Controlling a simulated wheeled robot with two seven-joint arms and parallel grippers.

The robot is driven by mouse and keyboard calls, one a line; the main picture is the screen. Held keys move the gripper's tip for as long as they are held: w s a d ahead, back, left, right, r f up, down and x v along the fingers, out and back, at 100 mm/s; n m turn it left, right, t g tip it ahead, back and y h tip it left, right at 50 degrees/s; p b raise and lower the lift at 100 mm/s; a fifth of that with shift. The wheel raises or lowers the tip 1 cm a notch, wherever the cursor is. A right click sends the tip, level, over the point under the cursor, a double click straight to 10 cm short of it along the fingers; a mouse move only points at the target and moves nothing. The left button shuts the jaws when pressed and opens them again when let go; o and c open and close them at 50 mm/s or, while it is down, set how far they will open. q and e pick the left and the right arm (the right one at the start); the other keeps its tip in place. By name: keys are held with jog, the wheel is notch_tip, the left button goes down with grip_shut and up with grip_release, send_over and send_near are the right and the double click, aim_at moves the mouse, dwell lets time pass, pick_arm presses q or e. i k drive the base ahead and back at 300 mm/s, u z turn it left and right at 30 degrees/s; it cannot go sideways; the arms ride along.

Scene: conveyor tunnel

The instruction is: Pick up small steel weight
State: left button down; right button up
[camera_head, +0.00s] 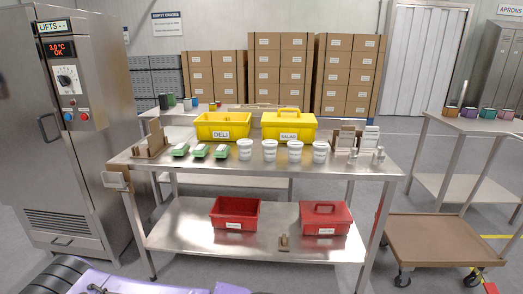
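Two small steel weights stand upright on the right end of the steel table (270,178). One weight (379,156) is near the right edge, and the other (353,158) is just left of it, in front of the card holders. They look alike and are too small here to compare in size closely. Neither of my grippers shows in the head view. Purple and black parts at the bottom left look like mine, but no fingertips can be made out.
White tubs (296,150), green-and-white packs (200,151), a yellow DELI crate (222,124) and a yellow carrier (290,125) share the tabletop. Red bins (235,213) sit below. A brown cart (440,240) stands right; a steel cabinet (70,190) stands left. The tabletop's front strip is clear.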

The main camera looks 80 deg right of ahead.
aim_at(352, 158)
jog(key=z, duration=3.45)
